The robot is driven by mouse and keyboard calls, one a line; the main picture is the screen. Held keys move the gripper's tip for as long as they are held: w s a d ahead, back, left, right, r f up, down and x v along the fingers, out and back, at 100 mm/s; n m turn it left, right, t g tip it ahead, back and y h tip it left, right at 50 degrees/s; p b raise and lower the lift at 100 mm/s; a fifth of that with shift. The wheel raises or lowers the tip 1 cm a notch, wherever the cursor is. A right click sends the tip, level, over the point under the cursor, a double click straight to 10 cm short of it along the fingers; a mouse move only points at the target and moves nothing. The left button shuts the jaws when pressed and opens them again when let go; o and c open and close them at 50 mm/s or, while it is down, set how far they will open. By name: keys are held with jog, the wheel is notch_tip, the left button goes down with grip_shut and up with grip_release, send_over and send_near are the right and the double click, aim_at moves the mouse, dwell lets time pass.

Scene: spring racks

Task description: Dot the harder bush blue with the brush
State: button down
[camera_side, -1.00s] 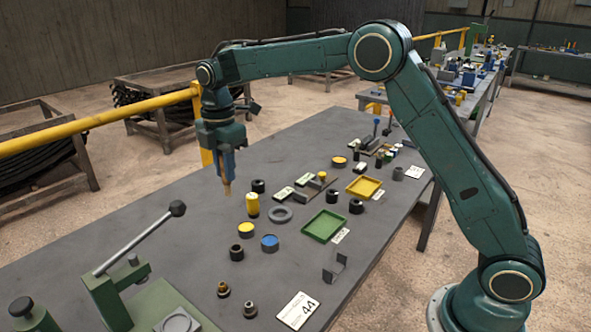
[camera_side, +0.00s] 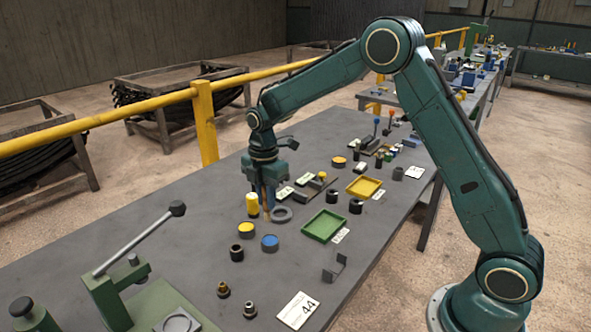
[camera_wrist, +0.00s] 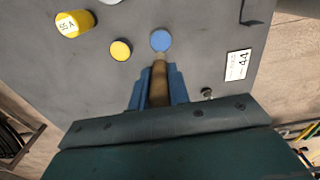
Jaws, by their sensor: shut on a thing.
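My gripper (camera_side: 267,200) is shut on the brush (camera_wrist: 158,85), whose wooden handle points away from me between the blue fingers in the wrist view. In the side view the brush hangs downward, its lower end above and behind the blue paint pot (camera_side: 270,243). In the wrist view that pot (camera_wrist: 160,39) lies straight beyond the brush's far end. A gap between brush and pot is hard to judge. Dark bushes stand at the front left (camera_side: 237,252) and right of the gripper (camera_side: 332,196), (camera_side: 356,206). I cannot tell which bush is harder.
A yellow pot (camera_side: 246,230), yellow cylinder (camera_side: 252,204) and grey ring (camera_side: 282,214) stand close around the brush. A green tray (camera_side: 324,225) and yellow tray (camera_side: 364,187) lie to the right. A lever press (camera_side: 120,290) stands front left. A card marked 44 (camera_side: 297,310) lies in front.

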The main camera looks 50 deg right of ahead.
aim_at(269, 220)
jog(key=shift+d+f, duration=0.1)
jog(key=shift+f, duration=0.2)
jog(key=shift+f, duration=2.8)
jog(key=shift+s+f, duration=0.1)
jog(key=shift+f, duration=0.55)
dwell(0.8)
jog(key=shift+r, duration=0.1)
jog(key=shift+r, duration=3.55)
jog(key=shift+f, duration=0.1)
jog(key=s+f+m, duration=0.3)
jog(key=s+m, duration=0.1)
jog(key=m, duration=0.5)
jog(key=s+a+f+m, duration=0.1)
jog(key=s+f+m, duration=0.2)
jog(key=m, duration=0.6)
jog(key=shift+s+f, duration=0.35)
jog(key=shift+s, duration=0.9)
